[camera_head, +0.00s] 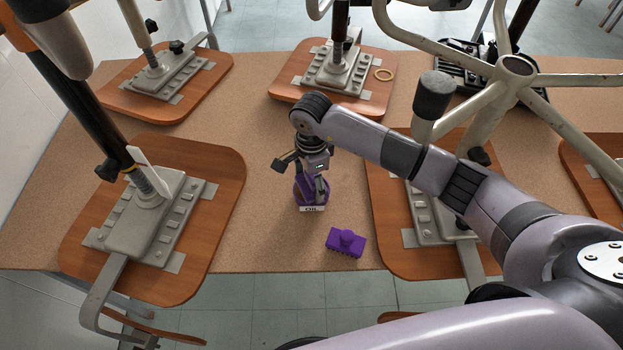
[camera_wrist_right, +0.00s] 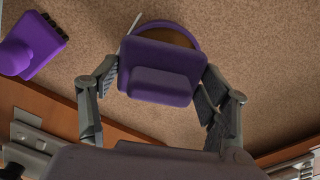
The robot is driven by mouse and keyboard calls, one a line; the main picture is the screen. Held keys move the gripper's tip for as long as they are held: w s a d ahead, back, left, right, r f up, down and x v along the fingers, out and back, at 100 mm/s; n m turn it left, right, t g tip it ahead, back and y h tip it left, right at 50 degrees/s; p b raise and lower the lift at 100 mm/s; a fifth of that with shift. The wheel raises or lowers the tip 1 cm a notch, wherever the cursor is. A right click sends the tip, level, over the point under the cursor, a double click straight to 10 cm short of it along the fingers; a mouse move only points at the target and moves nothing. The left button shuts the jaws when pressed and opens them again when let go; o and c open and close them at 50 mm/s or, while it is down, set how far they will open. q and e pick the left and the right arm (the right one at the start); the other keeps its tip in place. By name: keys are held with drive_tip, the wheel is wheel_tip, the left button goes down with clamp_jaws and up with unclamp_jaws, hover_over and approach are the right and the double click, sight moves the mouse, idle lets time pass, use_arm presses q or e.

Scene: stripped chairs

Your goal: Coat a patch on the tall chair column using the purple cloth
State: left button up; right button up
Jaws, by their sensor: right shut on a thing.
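My right gripper (camera_head: 312,180) is low over the table in the head view, shut on a purple pad-like block, which I take as the purple cloth (camera_wrist_right: 160,72). The right wrist view shows its fingers (camera_wrist_right: 158,105) on either side of it. Beneath it is a round purple-rimmed dish (camera_wrist_right: 190,30) with brown inside. A small white label (camera_head: 312,209) stands at its front. Whether cloth and dish touch is unclear. A long black chair column (camera_head: 72,108) rises at the left from a grey mechanism (camera_head: 140,225); it seems the tall one. My left gripper is not in view.
A purple brush (camera_head: 346,243) lies near the table's front edge and also shows in the right wrist view (camera_wrist_right: 30,45). Several wooden seats with grey mechanisms surround the clear middle. A pale chair base (camera_head: 515,70) stands at right.

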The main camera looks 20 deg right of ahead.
drive_tip(key=shift+f+b, duration=0.45)
drive_tip(key=shift+f, duration=0.05)
idle(0.3)
drive_tip(key=shift+s+f, duration=0.1)
idle(1.5)
drive_tip(key=shift+r, duration=0.75)
drive_tip(key=shift+r+p, duration=1.7)
drive_tip(key=shift+r, duration=1.15)
drive_tip(key=shift+w+d+r, duration=0.1)
drive_tip(key=shift+w+r, duration=0.1)
drive_tip(key=shift+w, duration=0.1)
drive_tip(key=shift+f, duration=0.1)
